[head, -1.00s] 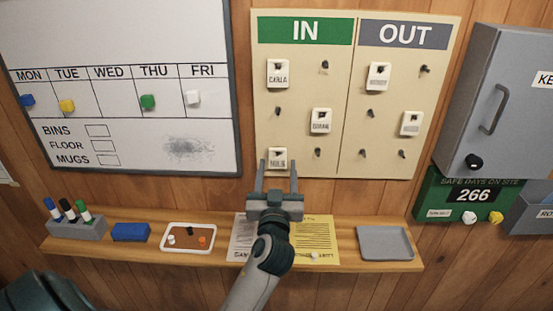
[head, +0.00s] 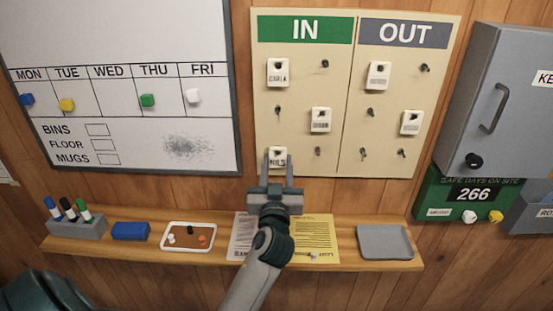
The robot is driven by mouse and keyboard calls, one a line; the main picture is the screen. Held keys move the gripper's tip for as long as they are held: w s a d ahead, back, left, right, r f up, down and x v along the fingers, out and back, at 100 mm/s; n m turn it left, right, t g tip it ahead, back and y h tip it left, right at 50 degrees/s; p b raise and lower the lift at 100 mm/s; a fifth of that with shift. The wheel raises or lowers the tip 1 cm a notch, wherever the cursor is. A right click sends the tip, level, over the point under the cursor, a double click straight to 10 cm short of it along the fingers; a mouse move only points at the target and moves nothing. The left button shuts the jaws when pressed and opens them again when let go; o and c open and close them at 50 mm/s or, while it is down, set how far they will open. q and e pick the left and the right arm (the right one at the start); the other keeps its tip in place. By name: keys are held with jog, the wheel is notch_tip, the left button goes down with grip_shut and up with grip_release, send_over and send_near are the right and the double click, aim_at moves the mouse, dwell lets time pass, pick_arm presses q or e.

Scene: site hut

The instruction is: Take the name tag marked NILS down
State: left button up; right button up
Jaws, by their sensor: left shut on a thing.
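The white name tag marked NILS (head: 277,155) hangs at the bottom left of the IN side of the cream tag board (head: 336,155). My left gripper (head: 278,163) reaches up from below with one finger on each side of this tag and is shut on it. The tag is still against the board, and its lower part is between the fingers. My right gripper is not in view.
Other tags hang nearby: CARLA (head: 278,73) above, another IN tag (head: 320,120) to the right, and two under OUT. Several pegs are bare. Below runs a wooden shelf (head: 345,263) with papers (head: 313,235), a grey tray (head: 385,242) and a pen holder (head: 77,229).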

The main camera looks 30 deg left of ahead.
pick_arm(q)
jog(key=shift+r, duration=0.3)
dwell(0.4)
jog(key=shift+s+d, duration=0.1)
jog(key=shift+s, duration=0.05)
dwell(0.3)
jog(key=r+v, duration=0.1)
jog(key=v, duration=0.5)
jog(key=shift+s+d, duration=0.2)
jog(key=shift+s, duration=0.15)
dwell(0.8)
